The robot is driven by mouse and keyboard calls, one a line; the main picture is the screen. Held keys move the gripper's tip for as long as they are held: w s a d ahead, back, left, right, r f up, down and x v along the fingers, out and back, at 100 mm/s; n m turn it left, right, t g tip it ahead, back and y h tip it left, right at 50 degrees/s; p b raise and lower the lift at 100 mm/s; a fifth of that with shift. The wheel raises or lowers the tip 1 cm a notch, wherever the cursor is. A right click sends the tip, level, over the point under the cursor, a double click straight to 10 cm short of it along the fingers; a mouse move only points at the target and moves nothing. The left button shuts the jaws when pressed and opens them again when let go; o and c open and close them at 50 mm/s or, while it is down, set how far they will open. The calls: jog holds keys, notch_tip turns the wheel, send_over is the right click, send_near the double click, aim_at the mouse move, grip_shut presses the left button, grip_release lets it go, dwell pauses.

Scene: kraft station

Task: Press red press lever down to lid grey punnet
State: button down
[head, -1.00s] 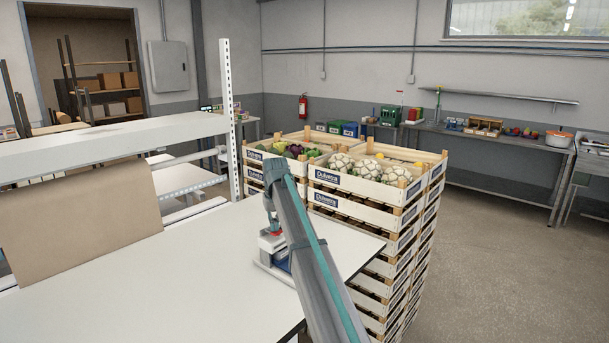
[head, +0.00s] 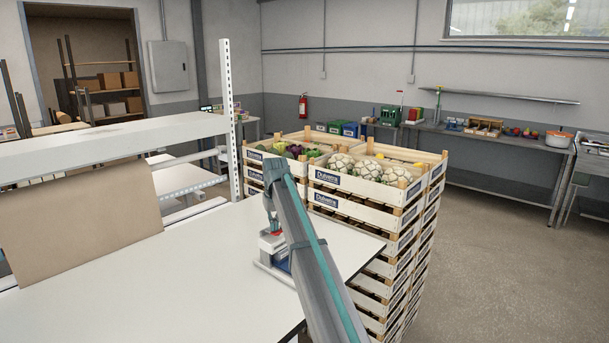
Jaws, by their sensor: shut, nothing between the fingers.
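The press (head: 268,262) stands on the white table near its far right corner, with a pale base and a blue part low on its right. A small piece of the red press lever (head: 271,229) shows at its top. My gripper (head: 270,223) points down just above the red part, small and partly hidden behind my arm. It is shut with nothing in it; I cannot tell whether it touches the lever. A whitish-grey shape (head: 270,243) shows under the red part, but I cannot make out the grey punnet or its lid clearly.
Stacked wooden crates (head: 365,190) with vegetables stand close behind and right of the table (head: 150,280). A white shelf (head: 110,140) with an upright post and a brown board (head: 80,220) stands at left. The table's front is clear.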

jog(key=w+p+v, duration=0.1)
jog(key=p+v, duration=0.2)
jog(key=v, duration=0.5)
jog(key=shift+w+a+r, duration=0.2)
jog(key=shift+a, duration=0.05)
dwell(0.4)
